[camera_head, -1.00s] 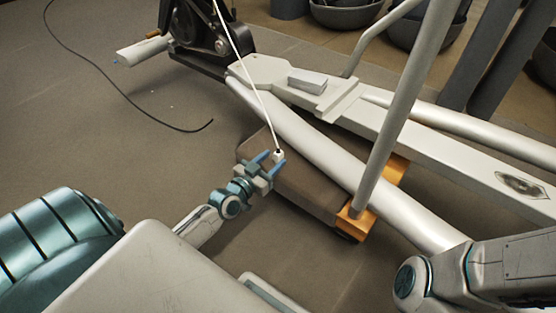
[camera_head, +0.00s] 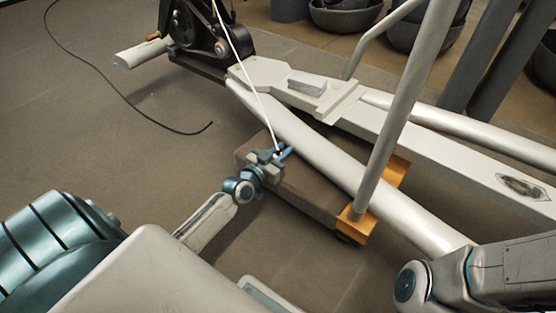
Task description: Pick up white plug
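The white plug (camera_head: 278,152) hangs at the lower end of a thin white cord (camera_head: 246,75) in front of the elliptical machine, and is partly hidden by my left gripper. My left gripper (camera_head: 278,154) reaches in from the lower left with its blue fingertips apart and the plug between them. I cannot tell whether the fingers touch the plug. My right gripper is out of view; only part of my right arm shows at the lower right.
The elliptical's pale frame (camera_head: 310,150) runs diagonally behind the gripper, with a brown pedal block (camera_head: 300,190) below and an upright grey bar (camera_head: 400,130) to the right. A black cable (camera_head: 110,85) lies on the open floor at left. Dark bowls (camera_head: 345,15) stand at the back.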

